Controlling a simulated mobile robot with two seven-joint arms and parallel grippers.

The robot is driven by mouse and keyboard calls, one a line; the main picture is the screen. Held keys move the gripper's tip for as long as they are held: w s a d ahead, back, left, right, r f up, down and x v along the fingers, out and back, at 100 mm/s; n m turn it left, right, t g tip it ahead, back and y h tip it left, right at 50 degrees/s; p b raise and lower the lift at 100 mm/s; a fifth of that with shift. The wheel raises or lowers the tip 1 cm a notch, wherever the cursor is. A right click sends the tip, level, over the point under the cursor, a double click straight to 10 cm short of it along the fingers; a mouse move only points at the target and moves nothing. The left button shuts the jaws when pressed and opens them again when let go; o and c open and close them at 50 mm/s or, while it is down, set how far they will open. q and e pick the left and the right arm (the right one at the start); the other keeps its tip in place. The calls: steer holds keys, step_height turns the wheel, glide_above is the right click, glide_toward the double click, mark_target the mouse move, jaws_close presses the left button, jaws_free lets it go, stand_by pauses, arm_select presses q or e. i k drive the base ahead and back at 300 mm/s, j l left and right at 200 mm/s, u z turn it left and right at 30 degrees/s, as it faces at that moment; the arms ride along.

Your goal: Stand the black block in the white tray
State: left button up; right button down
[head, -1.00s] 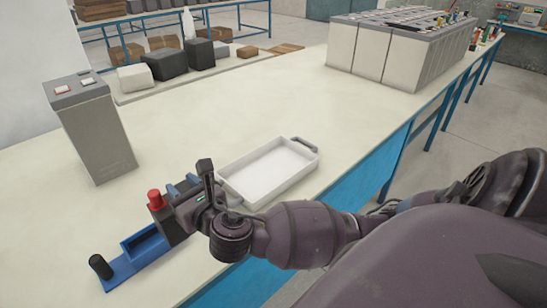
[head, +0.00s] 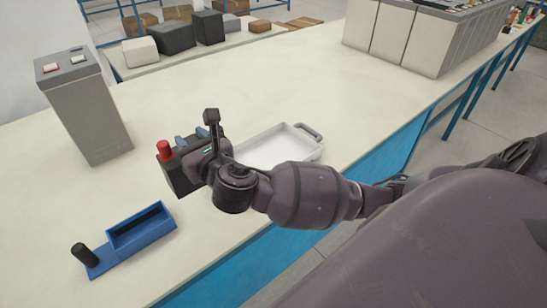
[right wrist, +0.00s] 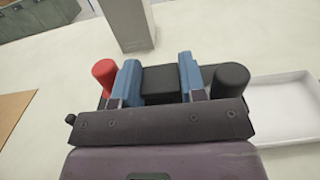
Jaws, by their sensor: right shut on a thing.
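The black block (head: 182,178) has a red post (head: 164,150) on top. The right wrist view shows the red post (right wrist: 104,76), a black post (right wrist: 231,78) and a black middle piece (right wrist: 160,86). My right gripper (right wrist: 160,78) has its blue fingers shut on that middle piece. In the head view the right gripper (head: 192,143) holds the block roughly upright, apparently above the table. The white tray (head: 306,150) lies beyond my right wrist, partly hidden by it; it also shows at the right of the wrist view (right wrist: 290,135). My left gripper is out of view.
A blue holder (head: 152,236) with an empty slot and a black peg (head: 84,254) sits at the front left. A tall grey case (head: 90,115) stands at the left. Big grey batteries (head: 410,38) stand at the back right.

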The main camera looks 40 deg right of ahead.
mark_target(268, 162)
steer(key=i+l, duration=0.1)
steer(key=l, duration=0.55)
steer(key=i+l, duration=0.1)
steer(key=l, duration=0.55)
steer(key=k+z, duration=0.05)
